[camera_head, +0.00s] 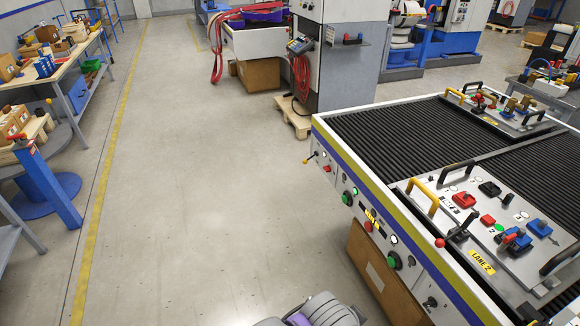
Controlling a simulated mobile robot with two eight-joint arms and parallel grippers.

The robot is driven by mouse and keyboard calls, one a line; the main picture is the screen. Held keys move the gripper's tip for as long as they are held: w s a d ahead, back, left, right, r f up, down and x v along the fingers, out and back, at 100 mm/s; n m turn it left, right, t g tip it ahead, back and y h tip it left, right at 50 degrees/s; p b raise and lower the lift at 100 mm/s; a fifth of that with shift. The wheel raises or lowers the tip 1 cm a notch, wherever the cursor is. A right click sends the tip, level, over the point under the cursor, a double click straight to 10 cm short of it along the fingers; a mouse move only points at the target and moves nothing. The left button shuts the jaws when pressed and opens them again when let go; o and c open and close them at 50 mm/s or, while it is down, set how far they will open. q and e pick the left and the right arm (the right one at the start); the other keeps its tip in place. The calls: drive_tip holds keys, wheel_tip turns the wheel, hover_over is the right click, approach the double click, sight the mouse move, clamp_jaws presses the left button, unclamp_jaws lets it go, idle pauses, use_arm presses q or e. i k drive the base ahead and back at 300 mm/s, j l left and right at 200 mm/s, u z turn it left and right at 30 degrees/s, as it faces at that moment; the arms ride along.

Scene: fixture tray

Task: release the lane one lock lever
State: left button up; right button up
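A conveyor bench (345,140) with black rollers stands at the right and carries two grey fixture trays. The nearer tray (520,265) has a yellow "LANE 2" label and a red-knobbed lever (441,243) at its left corner. The farther tray (510,118) has a yellow label (490,123) too small to read and a small red-topped lever (479,99). A lever with a yellow tip (308,160) sticks out of the bench's front panel at its far left end. I cannot tell which lever is the lane one lock. Neither gripper is in view.
Green buttons (347,198) and a red button line the front panel. A cardboard box (385,275) sits under the bench. A cluttered workbench (75,62) and a blue post (55,190) stand at the left. The grey floor (210,180) between is clear.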

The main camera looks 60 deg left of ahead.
sight(304, 161)
drive_tip(key=k+j+u, duration=0.2)
drive_tip(key=u, duration=0.25)
drive_tip(key=k+j+u, duration=0.2)
drive_tip(key=u, duration=0.2)
drive_tip(key=j+u, duration=0.1)
drive_tip(key=u, duration=0.6)
drive_tip(key=i+j+z, duration=0.35)
drive_tip(key=i+j, duration=2.2)
drive_tip(key=j, duration=0.1)
